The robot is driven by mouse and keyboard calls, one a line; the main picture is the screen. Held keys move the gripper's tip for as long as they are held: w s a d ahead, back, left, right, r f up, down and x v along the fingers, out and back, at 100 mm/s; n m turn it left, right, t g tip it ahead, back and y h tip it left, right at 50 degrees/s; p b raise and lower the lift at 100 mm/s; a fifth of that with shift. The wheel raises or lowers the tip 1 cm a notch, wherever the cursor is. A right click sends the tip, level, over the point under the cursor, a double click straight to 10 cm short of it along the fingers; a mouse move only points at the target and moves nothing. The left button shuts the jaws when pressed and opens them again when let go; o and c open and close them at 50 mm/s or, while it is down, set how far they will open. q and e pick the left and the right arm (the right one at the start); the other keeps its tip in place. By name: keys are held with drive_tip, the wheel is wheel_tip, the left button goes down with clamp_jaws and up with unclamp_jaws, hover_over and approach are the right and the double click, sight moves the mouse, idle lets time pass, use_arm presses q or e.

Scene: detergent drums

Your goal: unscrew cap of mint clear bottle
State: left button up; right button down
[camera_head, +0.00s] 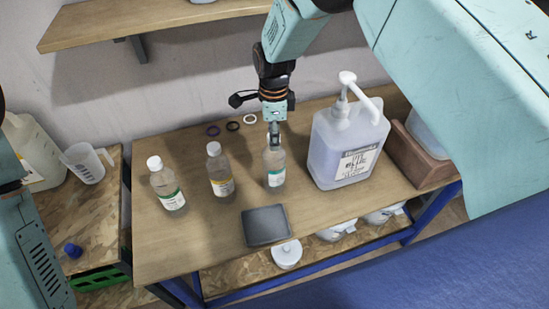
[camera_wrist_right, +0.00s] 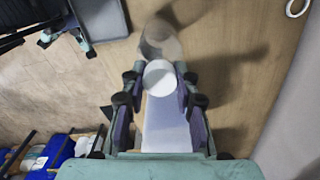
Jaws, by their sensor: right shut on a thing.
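The clear bottle with the mint label (camera_head: 274,168) stands upright on the wooden table, rightmost of three small bottles. My right gripper (camera_head: 274,132) comes down over its top from above. In the right wrist view the white cap (camera_wrist_right: 160,76) sits between the fingers of the right gripper (camera_wrist_right: 158,88), which is shut on it. The clear bottle body (camera_wrist_right: 160,42) shows beyond the cap. In the head view the fingers hide the cap. My left gripper is not in view.
Clear bottles with yellow (camera_head: 221,178) and green (camera_head: 169,193) labels stand to the left. A large pump jug (camera_head: 345,150) stands close on the right. A dark square tray (camera_head: 266,226) lies in front. Three rings (camera_head: 232,126) lie behind. A wall shelf (camera_head: 170,25) is above.

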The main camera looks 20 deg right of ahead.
drive_tip(key=shift+r, duration=0.2)
drive_tip(key=shift+r+p, duration=0.65)
drive_tip(key=shift+r+p, duration=0.3)
drive_tip(key=shift+r, duration=0.1)
drive_tip(key=shift+r, duration=0.25)
drive_tip(key=shift+r+p, duration=0.45)
drive_tip(key=shift+r, duration=1.55)
